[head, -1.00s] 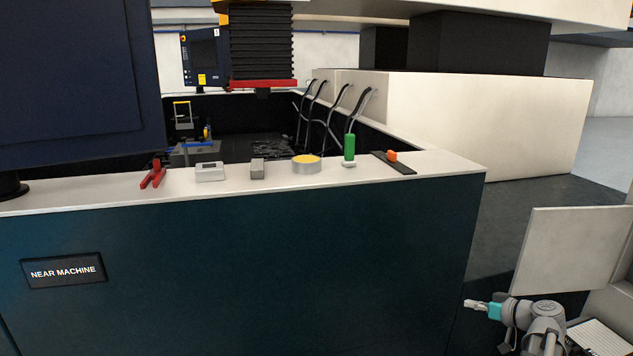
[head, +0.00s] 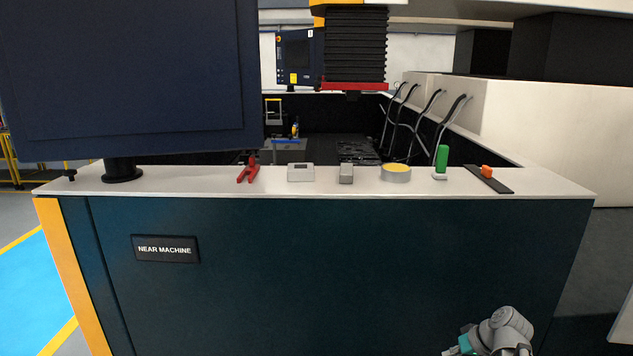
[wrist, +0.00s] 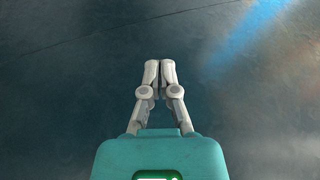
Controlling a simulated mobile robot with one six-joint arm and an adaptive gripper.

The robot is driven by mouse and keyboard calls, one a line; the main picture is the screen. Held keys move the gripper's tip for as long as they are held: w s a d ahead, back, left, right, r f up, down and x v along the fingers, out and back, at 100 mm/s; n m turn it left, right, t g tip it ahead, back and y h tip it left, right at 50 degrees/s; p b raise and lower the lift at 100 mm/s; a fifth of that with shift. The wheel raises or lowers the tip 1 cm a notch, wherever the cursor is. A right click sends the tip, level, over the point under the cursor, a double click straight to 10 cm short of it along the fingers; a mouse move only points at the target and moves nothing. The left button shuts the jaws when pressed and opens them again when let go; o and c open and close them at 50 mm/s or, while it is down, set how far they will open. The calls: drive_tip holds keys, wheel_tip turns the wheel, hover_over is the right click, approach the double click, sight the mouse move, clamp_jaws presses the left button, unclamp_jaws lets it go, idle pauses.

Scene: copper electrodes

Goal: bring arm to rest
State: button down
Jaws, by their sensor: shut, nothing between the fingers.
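My gripper (wrist: 160,66) shows in the wrist view with its two fingers together and nothing between them. It points at a plain dark surface with a bluish light streak at the upper right. In the head view my arm is folded low at the bottom right, in front of the machine's dark teal front panel (head: 330,270). The gripper's teal body shows there near the bottom edge, below and well apart from the ledge.
The white ledge (head: 560,187) carries red pliers (head: 248,171), a grey gauge box (head: 301,172), a grey block (head: 346,173), a yellow-topped round tin (head: 396,172), a green cylinder (head: 442,158) and an orange piece on a dark strip (head: 497,181). A monitor (head: 130,80) stands left. Blue floor shows at far left.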

drive_tip(key=s+a+g+h, duration=0.2)
drive_tip(key=a, duration=0.6)
drive_tip(key=s+a+f+g+h+p, duration=0.1)
drive_tip(key=s+a+g+h, duration=0.1)
drive_tip(key=a, duration=0.7)
drive_tip(key=shift+s+a+f+m+h+p, duration=0.15)
drive_tip(key=shift+s+f+m+h+p, duration=0.2)
drive_tip(key=shift+s+h, duration=0.35)
drive_tip(key=shift+w, duration=0.15)
